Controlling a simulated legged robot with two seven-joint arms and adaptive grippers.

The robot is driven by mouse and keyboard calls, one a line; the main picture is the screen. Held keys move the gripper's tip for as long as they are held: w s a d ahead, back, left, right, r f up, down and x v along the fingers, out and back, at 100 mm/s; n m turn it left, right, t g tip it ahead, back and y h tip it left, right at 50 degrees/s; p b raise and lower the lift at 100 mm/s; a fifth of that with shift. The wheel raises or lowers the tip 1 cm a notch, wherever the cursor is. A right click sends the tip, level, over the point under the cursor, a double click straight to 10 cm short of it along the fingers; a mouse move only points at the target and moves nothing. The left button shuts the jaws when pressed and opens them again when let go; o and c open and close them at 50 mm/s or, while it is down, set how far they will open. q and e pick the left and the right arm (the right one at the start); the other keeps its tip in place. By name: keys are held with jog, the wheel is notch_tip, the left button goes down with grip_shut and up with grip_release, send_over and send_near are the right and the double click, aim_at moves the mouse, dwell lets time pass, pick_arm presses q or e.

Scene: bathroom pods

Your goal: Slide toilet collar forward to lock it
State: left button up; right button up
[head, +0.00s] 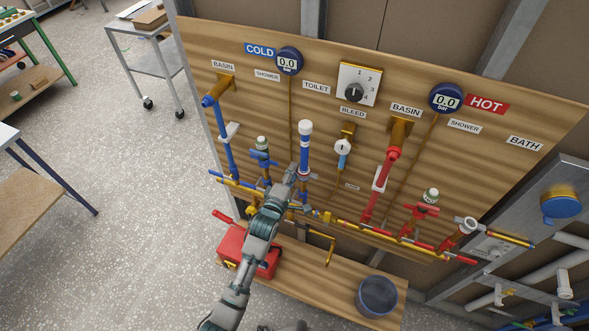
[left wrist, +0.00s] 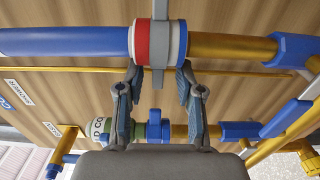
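The toilet pipe (head: 304,150) is blue with a white top and stands below the TOILET label (head: 316,87). In the left wrist view the blue pipe (left wrist: 65,43) runs across the top and meets a brass pipe (left wrist: 230,47). The collar (left wrist: 174,42) sits at that junction, blue, with a red band and a pale ring beside it and a grey strip across it. My left gripper (left wrist: 158,72) is open, with its fingers apart just below the collar, one towards each side. In the head view the left gripper (head: 291,178) partly hides the joint. My right gripper is not in view.
Blue and red valves, pipes and brass fittings crowd the wooden panel (head: 330,55) around the left gripper. A green-white capped valve (left wrist: 102,128) lies close in the left wrist view. A red toolbox (head: 236,248) and a grey bucket (head: 377,296) stand on the lower shelf.

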pick_arm(q)
jog(key=shift+w+d, duration=0.1)
jog(key=shift+w, duration=0.55)
jog(key=shift+d, duration=0.1)
grip_shut()
notch_tip(320, 180, up, 2)
jog(key=shift+p, duration=1.2)
jog(key=shift+f, duration=0.1)
